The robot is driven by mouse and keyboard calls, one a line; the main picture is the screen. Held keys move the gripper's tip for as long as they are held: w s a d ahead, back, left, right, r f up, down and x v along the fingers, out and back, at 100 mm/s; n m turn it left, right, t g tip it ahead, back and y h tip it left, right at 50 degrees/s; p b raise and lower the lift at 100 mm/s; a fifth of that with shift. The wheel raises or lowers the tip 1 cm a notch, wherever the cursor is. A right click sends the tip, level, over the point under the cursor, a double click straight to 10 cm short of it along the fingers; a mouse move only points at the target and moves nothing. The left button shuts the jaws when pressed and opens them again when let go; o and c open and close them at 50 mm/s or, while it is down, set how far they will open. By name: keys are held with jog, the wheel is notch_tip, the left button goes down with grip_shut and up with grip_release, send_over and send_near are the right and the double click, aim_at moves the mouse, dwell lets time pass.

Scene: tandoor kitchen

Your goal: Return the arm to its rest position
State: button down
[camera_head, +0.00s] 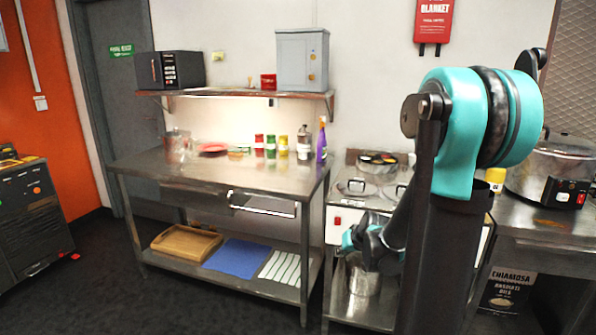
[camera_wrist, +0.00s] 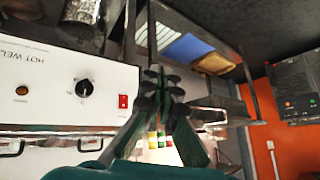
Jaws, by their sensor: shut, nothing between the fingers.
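My gripper (camera_wrist: 160,84) shows in the middle of the wrist view with its dark fingertips together and nothing between them. In the head view my teal and black arm rises at the right and bends down in front of the hot well unit (camera_head: 349,221). The gripper's fingertips are not clear there. The wrist view is upside down. The white hot well panel (camera_wrist: 62,85), with a black knob and a red switch, stands just left of my gripper. I cannot tell the exact gap between them.
A steel table (camera_head: 190,171) with a half-open drawer stands left of the arm. Its lower shelf holds a wooden tray (camera_head: 186,243), a blue mat (camera_head: 236,258) and a striped cloth (camera_head: 287,268). A metal pot (camera_head: 364,281) sits below the hot well. Floor at left front is clear.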

jog(key=s+d+f+g+h, duration=0.1)
jog(key=s+d, duration=0.1)
jog(key=s, duration=0.9)
jog(key=s+d+f+g+h, duration=0.1)
jog(key=s+d+g, duration=0.1)
jog(key=s, duration=0.9)
jog(key=shift+s+f+m+h, duration=0.4)
jog(key=c, duration=2.2)
grip_release()
jog(key=shift+d, duration=0.1)
